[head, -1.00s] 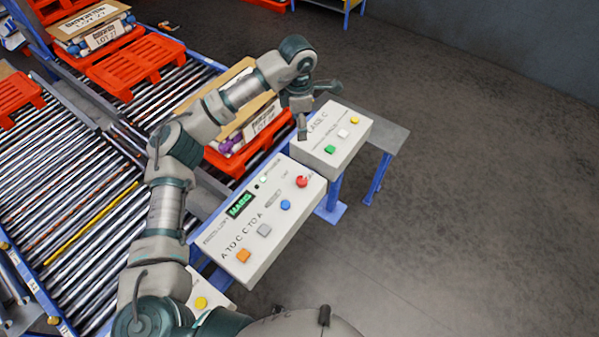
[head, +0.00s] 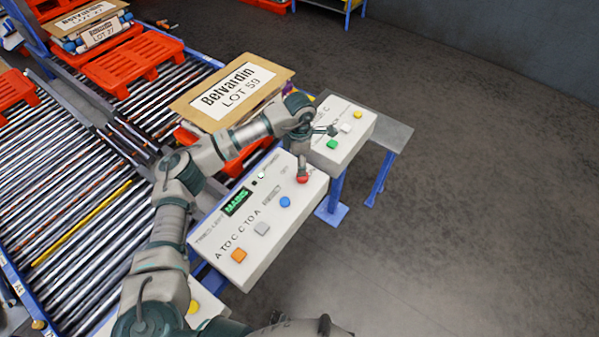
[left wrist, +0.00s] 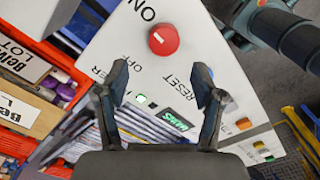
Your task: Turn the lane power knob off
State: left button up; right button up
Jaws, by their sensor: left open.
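The red round knob (head: 303,179) sits at the upper right end of the white control box (head: 262,235). In the left wrist view the knob (left wrist: 163,40) has a small white mark on its left part, with the words ON and OFF printed beside it. My left gripper (head: 303,170) is over the knob, pointing down, and partly covers it in the head view. In the left wrist view my left gripper (left wrist: 160,85) has its fingers spread with nothing between them; the knob lies beyond the fingertips. I cannot tell whether they touch it. My right gripper is not in view.
A blue button (head: 285,202), grey button (head: 262,228), orange button (head: 238,255) and green display (head: 237,202) share the box. A second control box (head: 343,135) stands just beyond. Floor at right is clear.

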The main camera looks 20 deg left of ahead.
aim_at(302, 178)
pick_arm(q)
jog(key=f, duration=0.2)
jog(key=d+f, duration=0.1)
jog(key=f, duration=0.3)
jog(key=shift+d+f, duration=0.1)
jog(key=shift+d, duration=0.2)
jog(key=shift+a, duration=0.35)
jog(key=shift+a+f, duration=0.1)
jog(key=shift+a, duration=0.15)
jog(key=c, duration=0.5)
jog(key=shift+s+d, duration=0.1)
jog(key=c, duration=0.6)
jog(key=shift+d, duration=0.2)
jog(key=shift+c, duration=0.2)
